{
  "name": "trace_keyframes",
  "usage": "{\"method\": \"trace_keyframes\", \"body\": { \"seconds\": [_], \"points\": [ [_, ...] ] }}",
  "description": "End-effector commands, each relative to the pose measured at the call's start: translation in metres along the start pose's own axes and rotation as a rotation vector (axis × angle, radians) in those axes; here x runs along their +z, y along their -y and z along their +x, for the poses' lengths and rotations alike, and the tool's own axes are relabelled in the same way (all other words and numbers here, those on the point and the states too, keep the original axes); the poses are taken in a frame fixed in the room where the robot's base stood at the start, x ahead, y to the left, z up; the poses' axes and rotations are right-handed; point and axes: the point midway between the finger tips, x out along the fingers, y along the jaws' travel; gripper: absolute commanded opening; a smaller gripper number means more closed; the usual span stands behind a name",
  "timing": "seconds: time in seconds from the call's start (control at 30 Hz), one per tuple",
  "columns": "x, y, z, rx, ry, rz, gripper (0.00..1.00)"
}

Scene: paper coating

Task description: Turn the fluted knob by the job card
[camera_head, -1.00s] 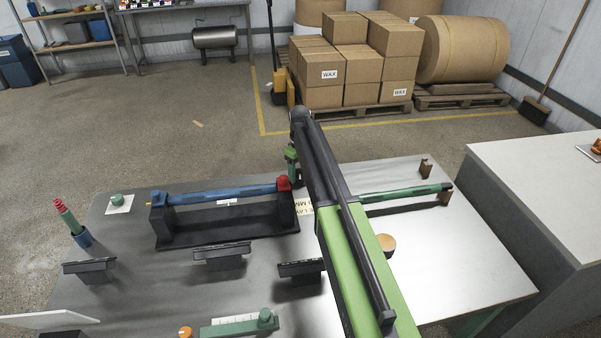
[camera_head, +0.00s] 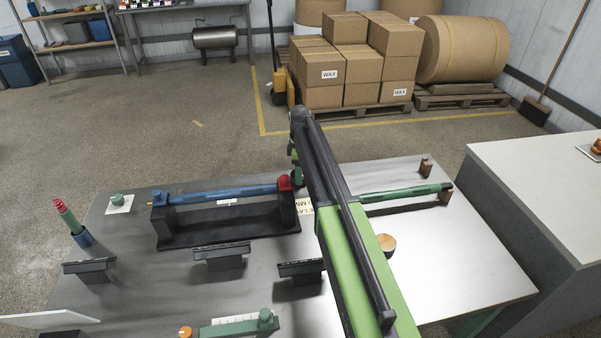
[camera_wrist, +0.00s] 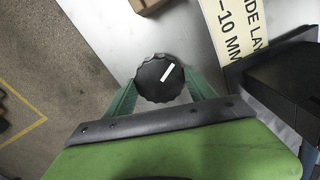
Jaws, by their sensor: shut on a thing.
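The fluted knob (camera_wrist: 159,78) is black and scalloped, with a white pointer line slanting toward the upper right in the wrist view. My gripper (camera_wrist: 160,90) is shut on it, with a green finger on each side of its rim. The job card (camera_wrist: 236,28) is a cream card with black print, right of the knob in the wrist view. In the head view the card (camera_head: 305,207) shows only partly beside my arm, and the knob is hidden behind my arm.
A black stand holding a blue roller (camera_head: 222,193) is left of my arm. A green rod (camera_head: 400,193) on brown supports lies to the right. A round wooden piece (camera_head: 387,244) is on the table. The table's right front is mostly bare.

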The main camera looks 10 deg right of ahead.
Motion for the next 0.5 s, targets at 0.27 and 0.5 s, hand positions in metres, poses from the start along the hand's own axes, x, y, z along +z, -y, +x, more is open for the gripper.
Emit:
{"method": "trace_keyframes", "body": {
  "seconds": [0.27,0.5],
  "points": [
    [0.0007,0.0008,0.0002,-0.003,0.001,-0.017,0.24],
    [0.0008,0.0008,0.0002,-0.003,0.001,-0.016,0.65]
  ]
}}
